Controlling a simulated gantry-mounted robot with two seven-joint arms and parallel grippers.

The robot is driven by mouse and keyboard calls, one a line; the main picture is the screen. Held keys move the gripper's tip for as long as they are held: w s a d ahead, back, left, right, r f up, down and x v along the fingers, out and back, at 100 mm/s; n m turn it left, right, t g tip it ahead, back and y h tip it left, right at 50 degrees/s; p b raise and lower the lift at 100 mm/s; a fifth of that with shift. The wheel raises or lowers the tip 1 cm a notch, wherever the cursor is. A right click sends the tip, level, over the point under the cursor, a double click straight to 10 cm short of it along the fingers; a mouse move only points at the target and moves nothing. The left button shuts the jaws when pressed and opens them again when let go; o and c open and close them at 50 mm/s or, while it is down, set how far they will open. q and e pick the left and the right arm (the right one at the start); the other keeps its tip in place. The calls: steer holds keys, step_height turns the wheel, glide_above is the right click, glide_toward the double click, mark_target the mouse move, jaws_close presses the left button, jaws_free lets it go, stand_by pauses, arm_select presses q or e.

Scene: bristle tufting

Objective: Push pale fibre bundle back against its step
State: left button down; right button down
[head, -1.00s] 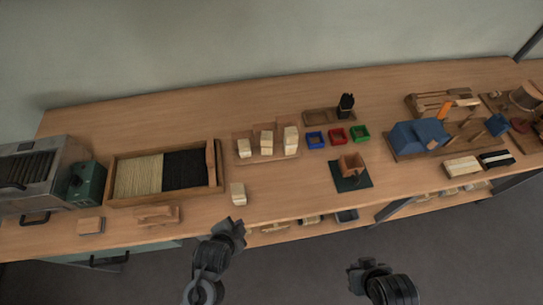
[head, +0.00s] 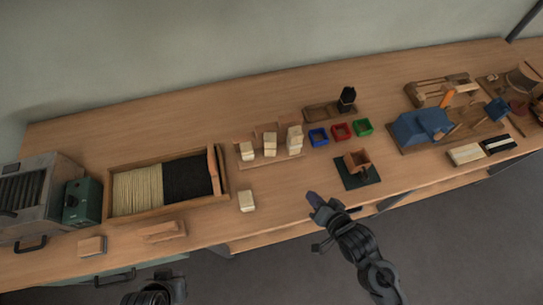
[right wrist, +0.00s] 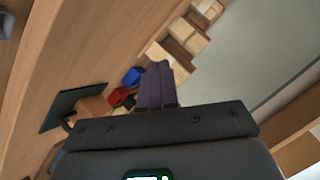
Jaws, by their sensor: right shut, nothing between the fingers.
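Several pale fibre bundles stand in the head view. Three, a left one (head: 247,153), a middle one (head: 270,146) and a right one (head: 294,138), are on a stepped wooden rack (head: 272,160). A lone pale bundle (head: 246,201) stands on the bench in front. Which one is meant is not clear. My right gripper (head: 313,199) is shut and empty, above the bench's front edge, right of the lone bundle. Its closed dark fingers (right wrist: 157,84) show in the right wrist view, with the rack's pale bundles (right wrist: 187,35) beyond. My left gripper (head: 172,285) is low at the frame's bottom, jaws unclear.
A tray of pale and black fibres (head: 213,170) is at left. Bench between rack and front edge is mostly clear.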

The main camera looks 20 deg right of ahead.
steer(key=f+m+t, duration=0.1)
steer(key=m+t, duration=0.1)
steer(key=m+t+y+b, duration=0.2)
steer(key=m+t+b, duration=0.25)
steer(key=m, duration=0.25)
glide_toward(270, 145)
steer(key=w+f, duration=0.5)
steer(key=shift+w+d, duration=0.2)
steer(key=shift+d, duration=0.15)
steer(key=shift+w, duration=0.3)
steer(key=shift+x, duration=0.8)
steer(key=shift+s+f, duration=0.15)
steer(key=shift+s, duration=0.05)
steer(key=shift+g, duration=0.25)
